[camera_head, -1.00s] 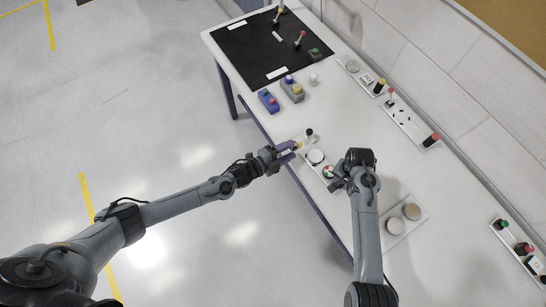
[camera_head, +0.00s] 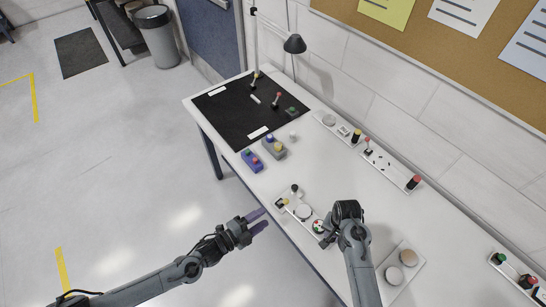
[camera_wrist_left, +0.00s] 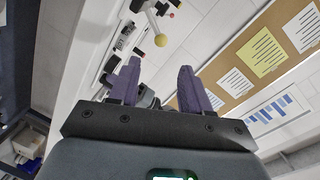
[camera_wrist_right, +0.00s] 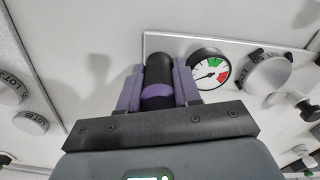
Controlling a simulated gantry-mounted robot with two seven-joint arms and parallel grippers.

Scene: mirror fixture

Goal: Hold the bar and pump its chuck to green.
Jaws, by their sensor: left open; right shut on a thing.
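My right gripper (camera_head: 324,238) is shut on a dark bar (camera_wrist_right: 157,68), which shows between its purple fingers in the right wrist view. A round gauge (camera_wrist_right: 209,68) with green and red sectors is beside the bar on a pale plate; its needle appears to point lower left, off the green. The gauge also shows in the head view (camera_head: 318,226). A yellow ball knob on a rod (camera_wrist_left: 160,40) shows beyond my left fingers. My left gripper (camera_head: 262,221) is open and empty, off the table's front edge and apart from the knob. I cannot tell where the chuck is.
On the plate, a round pale disc (camera_head: 303,212) and a black knob (camera_head: 295,188) stand near the gauge. A plate with two round pieces (camera_head: 401,265) is at right. The table's middle is clear.

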